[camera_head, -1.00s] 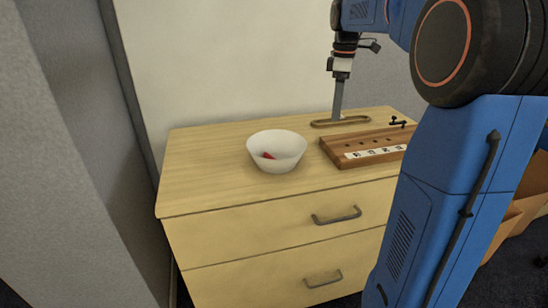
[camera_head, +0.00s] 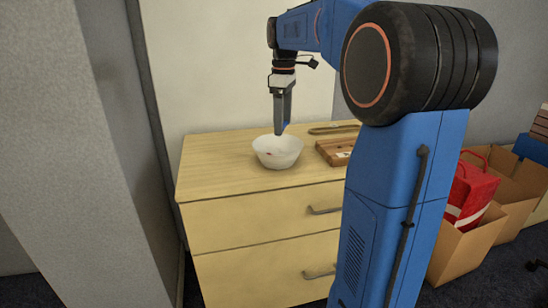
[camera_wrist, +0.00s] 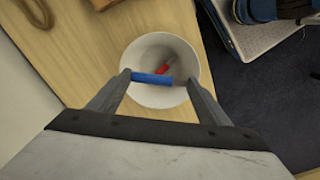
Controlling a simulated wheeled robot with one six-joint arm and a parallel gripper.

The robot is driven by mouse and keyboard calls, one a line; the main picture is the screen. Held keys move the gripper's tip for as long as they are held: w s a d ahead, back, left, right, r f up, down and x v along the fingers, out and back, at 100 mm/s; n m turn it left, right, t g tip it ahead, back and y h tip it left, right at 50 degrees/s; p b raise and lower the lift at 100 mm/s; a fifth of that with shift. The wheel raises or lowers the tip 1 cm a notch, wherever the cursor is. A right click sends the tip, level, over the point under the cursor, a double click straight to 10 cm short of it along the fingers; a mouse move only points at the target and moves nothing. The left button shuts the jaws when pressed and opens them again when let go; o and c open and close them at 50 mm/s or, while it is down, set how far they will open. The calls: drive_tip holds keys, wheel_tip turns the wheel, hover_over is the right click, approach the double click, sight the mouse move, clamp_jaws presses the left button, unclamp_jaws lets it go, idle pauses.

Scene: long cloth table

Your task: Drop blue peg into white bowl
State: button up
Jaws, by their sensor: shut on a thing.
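The white bowl (camera_head: 277,152) stands on the wooden dresser top, and it also shows in the wrist view (camera_wrist: 160,97). A red peg (camera_wrist: 164,66) lies inside it. My gripper (camera_head: 283,127) is above the bowl. In the wrist view my gripper (camera_wrist: 152,78) is shut on the blue peg (camera_wrist: 152,78), which lies crosswise between the fingertips over the bowl's opening. The blue peg shows as a small blue patch at the fingertips in the head view. The fingers and the peg hide part of the bowl.
A brown wooden block (camera_head: 330,150) and a flat oval ring (camera_head: 335,129) lie on the dresser right of the bowl. The dresser top (camera_head: 215,165) is clear on the left. Cardboard boxes (camera_head: 455,250) stand on the floor at right, one with a red bag.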

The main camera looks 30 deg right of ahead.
drive_tip(key=shift+f, duration=2.4)
drive_tip(key=o, duration=1.1)
wheel_tip(320, 180, up, 18)
drive_tip(key=shift+f, duration=0.25)
